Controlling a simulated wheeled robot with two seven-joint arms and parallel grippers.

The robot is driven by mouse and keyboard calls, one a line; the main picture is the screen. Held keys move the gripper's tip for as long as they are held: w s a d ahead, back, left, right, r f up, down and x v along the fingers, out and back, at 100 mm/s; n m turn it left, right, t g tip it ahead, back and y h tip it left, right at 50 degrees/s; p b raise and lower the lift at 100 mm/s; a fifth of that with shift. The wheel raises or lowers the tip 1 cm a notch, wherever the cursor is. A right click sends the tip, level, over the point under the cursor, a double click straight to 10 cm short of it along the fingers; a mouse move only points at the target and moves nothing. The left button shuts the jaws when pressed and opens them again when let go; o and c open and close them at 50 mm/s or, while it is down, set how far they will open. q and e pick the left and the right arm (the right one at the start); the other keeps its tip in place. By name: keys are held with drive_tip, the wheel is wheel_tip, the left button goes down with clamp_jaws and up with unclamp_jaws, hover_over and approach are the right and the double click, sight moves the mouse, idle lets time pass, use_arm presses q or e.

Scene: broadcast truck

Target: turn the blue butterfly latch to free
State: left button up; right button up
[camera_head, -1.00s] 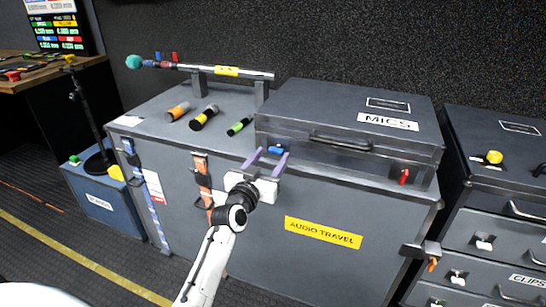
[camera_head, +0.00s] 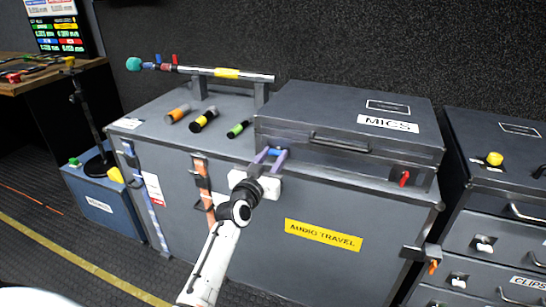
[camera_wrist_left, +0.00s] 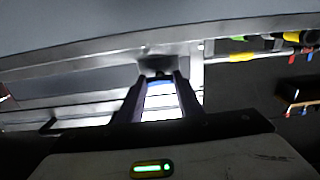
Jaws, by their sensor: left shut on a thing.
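The blue butterfly latch (camera_head: 275,151) is on the left part of the front of the grey MICS case (camera_head: 330,163). It is mostly hidden behind my left gripper's fingers. My left gripper (camera_head: 271,156) is shut on the latch, its purple fingers on either side of it. In the left wrist view, a bit of the blue latch (camera_wrist_left: 158,84) shows between the dark fingers (camera_wrist_left: 158,90), below a dark bracket. The latch's exact angle cannot be told. A red latch (camera_head: 404,178) is on the right of the same case front. My right gripper is not in view.
The MICS case stands on a large grey case labelled AUDIO TRAVEL (camera_head: 322,234). Several capped cylinders lie on its top, including a green one (camera_head: 239,129), near a raised bar (camera_head: 232,74). A drawer cabinet (camera_head: 505,210) stands at the right.

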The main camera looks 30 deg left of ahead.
use_arm(q)
drive_tip(key=n+p, duration=0.3)
drive_tip(key=n, duration=1.3)
drive_tip(key=shift+p, duration=0.35)
drive_tip(key=shift+n, duration=0.4)
drive_tip(key=o, duration=1.1)
drive_tip(key=shift+s, duration=0.15)
drive_tip(key=p+v, duration=0.1)
drive_tip(key=v, duration=0.9)
